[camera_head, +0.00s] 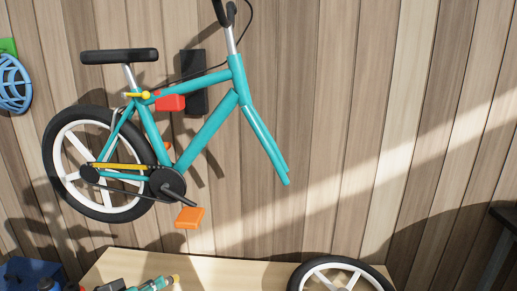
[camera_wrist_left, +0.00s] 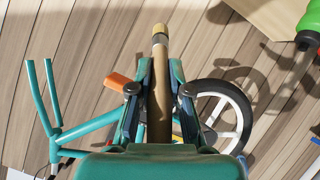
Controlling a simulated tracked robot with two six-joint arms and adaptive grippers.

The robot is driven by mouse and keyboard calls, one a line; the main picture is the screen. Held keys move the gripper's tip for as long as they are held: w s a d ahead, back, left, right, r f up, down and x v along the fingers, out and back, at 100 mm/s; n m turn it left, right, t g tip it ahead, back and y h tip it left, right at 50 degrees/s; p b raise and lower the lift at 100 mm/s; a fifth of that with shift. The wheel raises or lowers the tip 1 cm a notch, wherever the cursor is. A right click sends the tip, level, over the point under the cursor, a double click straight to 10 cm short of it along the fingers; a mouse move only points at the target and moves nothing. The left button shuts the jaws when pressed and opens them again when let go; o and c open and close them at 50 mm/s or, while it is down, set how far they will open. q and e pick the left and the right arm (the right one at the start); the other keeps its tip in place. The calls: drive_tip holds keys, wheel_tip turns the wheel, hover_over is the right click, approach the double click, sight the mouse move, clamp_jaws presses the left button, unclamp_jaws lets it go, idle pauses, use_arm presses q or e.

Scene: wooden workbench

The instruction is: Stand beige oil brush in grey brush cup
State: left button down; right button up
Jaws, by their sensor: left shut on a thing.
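My left gripper (camera_wrist_left: 158,95) is shut on the beige oil brush (camera_wrist_left: 160,65) in the left wrist view. The brush lies lengthwise between the fingers, and its lighter tan end sticks out past the fingertips. In the head view my left gripper (camera_head: 160,284) shows only partly at the bottom edge, with a small beige and yellow end of the brush (camera_head: 176,280) beside it. I cannot make out the grey brush cup in either view. My right gripper is not in view.
A teal bicycle frame (camera_head: 205,130) hangs before the plank wall, with an orange pedal (camera_head: 189,217) low down. A loose wheel (camera_head: 340,268) stands by the pale wooden bench (camera_head: 235,268). A green bottle (camera_wrist_left: 309,25) shows at the wrist view's upper right.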

use_arm(q)
drive_tip(key=w+d+f+m+h, duration=0.1)
drive_tip(key=w+d+f, duration=0.25)
drive_tip(key=f, duration=0.45)
wheel_tip(320, 180, up, 12)
drive_tip(key=a+p, duration=0.1)
drive_tip(key=p, duration=1.1)
drive_tip(key=shift+s+a, duration=0.25)
drive_tip(key=shift+s, duration=0.15)
drive_tip(key=shift+w, duration=0.1)
